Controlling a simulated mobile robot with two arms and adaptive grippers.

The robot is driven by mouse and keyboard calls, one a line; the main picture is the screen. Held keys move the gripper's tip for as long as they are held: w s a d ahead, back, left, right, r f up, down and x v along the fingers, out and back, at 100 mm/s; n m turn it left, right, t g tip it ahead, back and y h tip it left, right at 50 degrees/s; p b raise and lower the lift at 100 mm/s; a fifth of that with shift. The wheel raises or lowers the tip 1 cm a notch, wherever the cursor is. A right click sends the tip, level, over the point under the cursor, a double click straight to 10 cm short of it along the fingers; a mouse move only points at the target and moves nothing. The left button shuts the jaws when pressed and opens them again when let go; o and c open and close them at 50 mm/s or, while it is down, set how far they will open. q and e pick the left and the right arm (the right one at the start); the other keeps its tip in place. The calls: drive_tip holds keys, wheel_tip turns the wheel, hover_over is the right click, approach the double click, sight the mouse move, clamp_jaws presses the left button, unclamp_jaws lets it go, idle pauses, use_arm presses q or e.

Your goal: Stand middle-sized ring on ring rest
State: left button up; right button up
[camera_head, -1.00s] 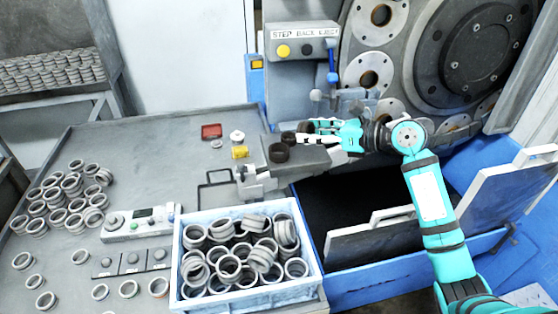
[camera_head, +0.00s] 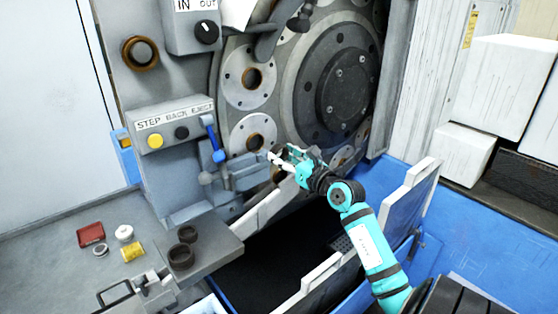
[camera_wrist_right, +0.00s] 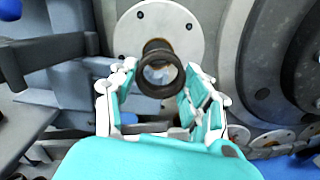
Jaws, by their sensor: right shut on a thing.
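My right gripper (camera_head: 272,158) is in front of the machine, near a round flange with a bronze hole. In the right wrist view its fingers (camera_wrist_right: 160,95) are closed around the sides of a dark ring (camera_wrist_right: 160,70), its opening facing the camera. In the head view the held ring is hard to make out. Two other dark rings, a larger-looking front one (camera_head: 180,257) and a back one (camera_head: 187,234), stand on a grey block (camera_head: 215,250). I cannot clearly identify the ring rest. My left gripper is out of view.
The flange (camera_head: 253,134) and a grey bracket with levers (camera_head: 235,180) are close to the gripper. A button box (camera_head: 175,128) is left of them. A dark open bin (camera_head: 265,275) lies below. A red tray (camera_head: 91,234) and a yellow block (camera_head: 133,252) sit on the table.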

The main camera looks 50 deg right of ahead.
drive_tip(key=w, duration=0.3)
drive_tip(key=shift+d, duration=0.15)
drive_tip(key=w, duration=0.2)
drive_tip(key=w+b, duration=0.1)
drive_tip(key=w, duration=0.1)
drive_tip(key=w+b, duration=0.1)
drive_tip(key=shift+w+d+f, duration=0.1)
drive_tip(key=shift+w+d, duration=0.2)
drive_tip(key=shift+w, duration=0.1)
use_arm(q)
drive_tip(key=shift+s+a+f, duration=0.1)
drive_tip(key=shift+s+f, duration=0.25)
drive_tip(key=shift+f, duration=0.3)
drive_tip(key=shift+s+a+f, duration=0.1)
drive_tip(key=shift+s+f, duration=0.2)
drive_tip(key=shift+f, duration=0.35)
use_arm(e)
drive_tip(key=shift+w, duration=0.2)
use_arm(q)
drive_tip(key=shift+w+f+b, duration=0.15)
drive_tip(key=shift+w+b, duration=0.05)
drive_tip(key=shift+b, duration=0.15)
use_arm(e)
drive_tip(key=shift+f, duration=0.4)
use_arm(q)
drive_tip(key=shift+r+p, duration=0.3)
use_arm(e)
drive_tip(key=shift+f, duration=0.15)
